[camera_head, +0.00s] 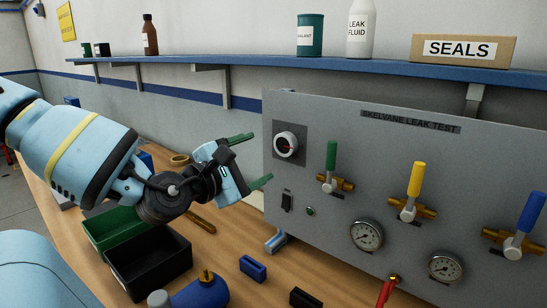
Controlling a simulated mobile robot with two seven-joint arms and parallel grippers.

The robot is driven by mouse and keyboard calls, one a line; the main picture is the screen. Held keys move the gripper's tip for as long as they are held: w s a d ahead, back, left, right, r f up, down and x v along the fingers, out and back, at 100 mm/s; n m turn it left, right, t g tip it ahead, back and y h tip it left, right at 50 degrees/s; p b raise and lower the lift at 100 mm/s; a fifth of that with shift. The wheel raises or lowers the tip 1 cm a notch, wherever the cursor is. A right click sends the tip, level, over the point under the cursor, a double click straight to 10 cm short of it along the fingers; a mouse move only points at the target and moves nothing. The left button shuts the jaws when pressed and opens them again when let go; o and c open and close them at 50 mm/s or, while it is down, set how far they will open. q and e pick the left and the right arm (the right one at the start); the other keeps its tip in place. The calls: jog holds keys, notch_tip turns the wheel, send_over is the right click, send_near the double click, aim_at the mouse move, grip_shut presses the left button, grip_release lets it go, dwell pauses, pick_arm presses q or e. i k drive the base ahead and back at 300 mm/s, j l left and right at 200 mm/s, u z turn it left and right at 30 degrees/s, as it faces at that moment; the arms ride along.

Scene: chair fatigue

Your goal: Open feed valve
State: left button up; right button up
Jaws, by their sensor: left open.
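A grey panel marked "SKELVANE LEAK TEST" (300,235) stands on the workbench. It carries three brass valves with lever handles: green (331,155), yellow (416,179) and blue (530,212). The green and yellow levers stand up; the blue one stands up with a lean to the right. I see no readable label telling which is the feed valve. My left gripper (253,160) is open and empty, its green-tipped fingers pointing at the panel's left edge, left of the green lever and apart from it. My right gripper is out of view.
The panel also has a round knob (287,144), a switch (287,201) and two gauges (366,235) (445,267). Below my arm are a black bin (150,262) and a green bin (104,232). A blue shelf (330,64) with bottles and a "SEALS" box (463,49) runs above.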

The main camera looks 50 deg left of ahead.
aim_at(330, 185)
jog(key=k+l, duration=0.1)
jog(key=k, duration=0.65)
jog(key=k+l, duration=0.15)
jog(key=k, duration=0.6)
